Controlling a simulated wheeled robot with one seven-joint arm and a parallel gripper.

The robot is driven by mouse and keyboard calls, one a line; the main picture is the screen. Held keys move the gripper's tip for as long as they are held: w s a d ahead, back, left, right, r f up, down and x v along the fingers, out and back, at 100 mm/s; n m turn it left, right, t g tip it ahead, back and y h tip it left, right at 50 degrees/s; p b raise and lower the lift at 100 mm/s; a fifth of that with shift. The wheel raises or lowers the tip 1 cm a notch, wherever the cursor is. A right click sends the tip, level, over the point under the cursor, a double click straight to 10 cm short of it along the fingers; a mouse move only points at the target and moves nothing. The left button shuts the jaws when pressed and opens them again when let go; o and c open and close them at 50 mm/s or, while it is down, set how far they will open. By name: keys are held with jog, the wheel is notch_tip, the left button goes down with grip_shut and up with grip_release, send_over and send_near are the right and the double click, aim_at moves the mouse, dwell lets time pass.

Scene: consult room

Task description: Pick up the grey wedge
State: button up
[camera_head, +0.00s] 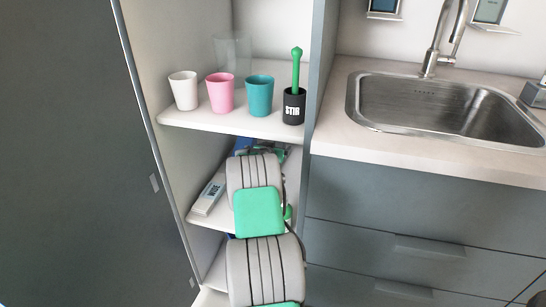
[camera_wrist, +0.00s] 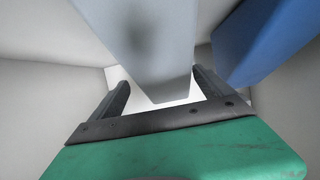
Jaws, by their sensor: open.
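In the wrist view the grey wedge (camera_wrist: 140,35) reaches down from the top of the picture, its lower end narrowing between the fingers of my gripper (camera_wrist: 160,82). The fingers are open, one to each side of that lower end, with gaps visible. A blue block (camera_wrist: 268,35) is to the right, close beside the right finger. In the head view my arm reaches into the lower shelf compartment and hides the gripper and the wedge. A bit of blue (camera_head: 243,144) shows above the arm there.
A pale labelled box (camera_head: 208,196) lies on the lower shelf, left of my arm. Above, the upper shelf (camera_head: 225,122) holds a white cup (camera_head: 184,91), a pink cup (camera_head: 220,93), a teal cup (camera_head: 259,96) and a black holder (camera_head: 293,107). The cabinet's side walls are close.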

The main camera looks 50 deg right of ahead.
jog(key=x, duration=0.2)
jog(key=b+x, duration=0.1)
jog(key=x, duration=0.1)
jog(key=shift+w+f, duration=0.15)
jog(key=shift+w, duration=0.2)
jog(key=shift+a, duration=0.1)
jog(key=c, duration=1.5)
